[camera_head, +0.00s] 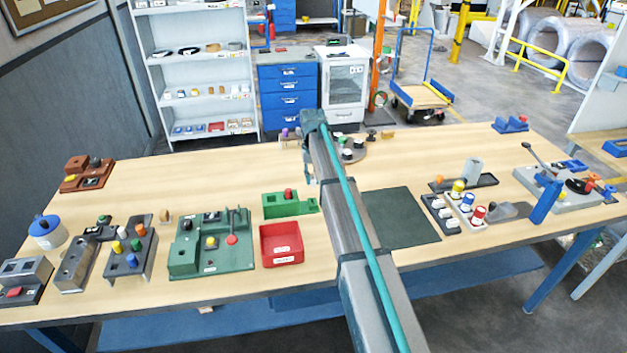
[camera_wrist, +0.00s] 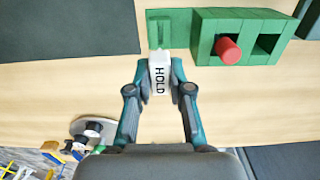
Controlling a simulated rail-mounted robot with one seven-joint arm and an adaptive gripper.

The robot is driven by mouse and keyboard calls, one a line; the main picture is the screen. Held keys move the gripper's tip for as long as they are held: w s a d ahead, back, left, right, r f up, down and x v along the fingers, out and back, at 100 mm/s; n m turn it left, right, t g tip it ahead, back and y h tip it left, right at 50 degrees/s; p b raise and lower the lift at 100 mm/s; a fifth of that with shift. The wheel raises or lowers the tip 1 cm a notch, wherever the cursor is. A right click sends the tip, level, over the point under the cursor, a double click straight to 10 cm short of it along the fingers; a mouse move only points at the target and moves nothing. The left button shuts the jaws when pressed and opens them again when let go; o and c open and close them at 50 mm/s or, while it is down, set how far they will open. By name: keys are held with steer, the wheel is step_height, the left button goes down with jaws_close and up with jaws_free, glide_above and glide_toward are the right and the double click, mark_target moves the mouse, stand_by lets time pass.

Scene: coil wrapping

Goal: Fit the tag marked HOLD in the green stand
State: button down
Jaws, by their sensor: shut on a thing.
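The white tag marked HOLD (camera_wrist: 159,76) is between the fingertips of my gripper (camera_wrist: 160,82) in the wrist view, its lettering facing the camera. The green stand (camera_wrist: 205,42) is just beyond the tag. It has a raised block with square openings, a red round-topped piece (camera_wrist: 228,50) in one, and a low slotted part (camera_wrist: 175,16) at its left. The tag's far end is at the edge of this low part; I cannot tell whether they touch. In the head view the stand (camera_head: 280,208) is left of my arm, and the tag is not discernible.
A red bin (camera_head: 282,246) is in front of the stand, and a green fixture board (camera_head: 208,242) is to its left. A dark mat (camera_head: 402,217) lies right of my arm. A round holder (camera_head: 350,152) stands farther back. Bare tabletop lies behind the stand.

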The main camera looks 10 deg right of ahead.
mark_target(313, 177)
steer(key=shift+f+b, duration=1.05)
steer(key=shift+f, duration=1.85)
steer(key=shift+f+b, duration=0.4)
steer(key=shift+f, duration=1)
steer(key=c, duration=1)
jaws_free()
steer(key=shift+r, duration=0.1)
step_height(313, 177, up, 12)
